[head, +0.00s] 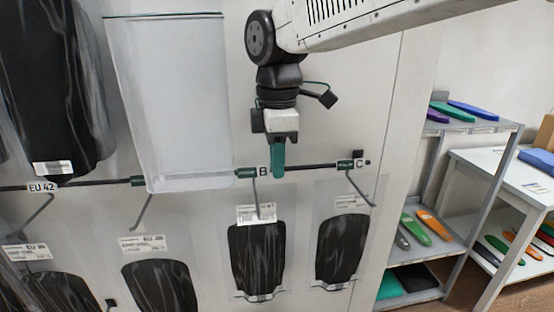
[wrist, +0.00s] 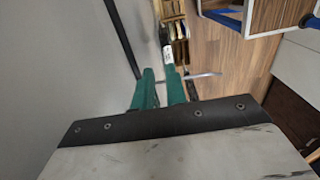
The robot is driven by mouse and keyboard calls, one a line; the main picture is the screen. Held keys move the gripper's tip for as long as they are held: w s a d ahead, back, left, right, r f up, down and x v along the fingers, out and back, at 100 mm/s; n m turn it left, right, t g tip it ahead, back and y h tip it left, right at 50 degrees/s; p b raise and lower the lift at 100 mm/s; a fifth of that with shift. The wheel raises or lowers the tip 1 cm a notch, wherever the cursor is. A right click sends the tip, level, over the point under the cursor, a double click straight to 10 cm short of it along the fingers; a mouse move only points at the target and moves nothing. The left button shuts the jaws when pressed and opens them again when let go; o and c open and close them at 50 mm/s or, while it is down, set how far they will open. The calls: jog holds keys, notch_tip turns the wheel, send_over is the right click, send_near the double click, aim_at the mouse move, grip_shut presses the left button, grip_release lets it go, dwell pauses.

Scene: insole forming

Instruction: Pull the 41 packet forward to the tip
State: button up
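Clear packets with black insoles hang on wire hooks along the wall panel in the head view. The packet under label B (head: 257,262) and the packet under label C (head: 341,247) hang at the right. Another packet (head: 163,287) hangs lower left of them. Their printed sizes are too small to read, so I cannot tell which is the 41 packet. My gripper (head: 278,168) points down beside label B, above the B packet. In the wrist view its two green fingers (wrist: 160,85) stand slightly apart, with no packet seen between them.
A black rail (head: 210,176) with green clips crosses the panel. At the right, a grey shelf (head: 412,270) and a white table (head: 500,165) hold coloured insoles. Wooden floor shows in the wrist view.

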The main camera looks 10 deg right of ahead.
aim_at(277, 196)
jog(key=shift+f, duration=3.9)
jog(key=shift+w, duration=0.1)
grip_shut()
